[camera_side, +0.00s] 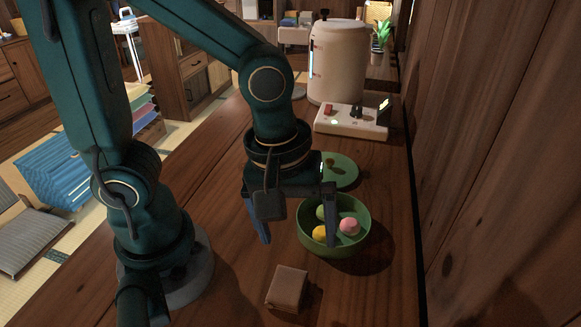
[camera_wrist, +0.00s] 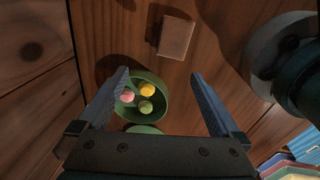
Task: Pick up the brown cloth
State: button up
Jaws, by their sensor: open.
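The brown cloth (camera_side: 287,287) is a small folded block lying on the wooden counter, nearest the side camera. In the wrist view it also shows as a brown rectangle (camera_wrist: 176,38) at the top, beyond the fingertips. My gripper (camera_side: 298,240) is open and empty, pointing down above the counter, farther back than the cloth. In the wrist view the open fingers (camera_wrist: 160,78) stand wide apart, with nothing between them touching either finger.
A green bowl (camera_side: 305,241) with pink, yellow and green balls stands close by my right finger in the side view. A green lid (camera_side: 347,173), a white control box (camera_side: 350,122) and a white canister (camera_side: 336,62) are behind. A wooden wall (camera_side: 480,150) bounds the right.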

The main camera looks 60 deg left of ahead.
aim_at(289, 284)
jog(key=shift+m+g+y, duration=0.3)
jog(key=shift+m+g, duration=0.3)
jog(key=shift+g, duration=0.1)
jog(key=f, duration=0.1)
jog(key=s+d+f, duration=0.1)
jog(key=s+f, duration=0.1)
jog(key=shift+s+d+f, duration=0.15)
jog(key=shift+d+f, duration=0.05)
jog(key=shift+d, duration=0.15)
jog(key=shift+f, duration=2.35)
jog(key=c, duration=1.4)
jog(key=shift+r, duration=0.1)
jog(key=shift+r, duration=0.65)
jog(key=r, duration=0.1)
jog(key=a+r, duration=0.1)
jog(key=r, duration=0.1)
jog(key=shift+w+r, duration=0.15)
jog(key=shift+w, duration=0.05)
jog(key=a+r, duration=0.2)
jog(key=a, duration=0.1)
jog(key=w+a+r, duration=0.1)
jog(key=a+r, duration=0.1)
jog(key=a, duration=0.2)
jog(key=a+r, duration=0.2)
jog(key=a, duration=0.1)
jog(key=shift+w+a+r, duration=0.15)
jog(key=shift+w+a, duration=0.1)
jog(key=shift+a, duration=0.05)
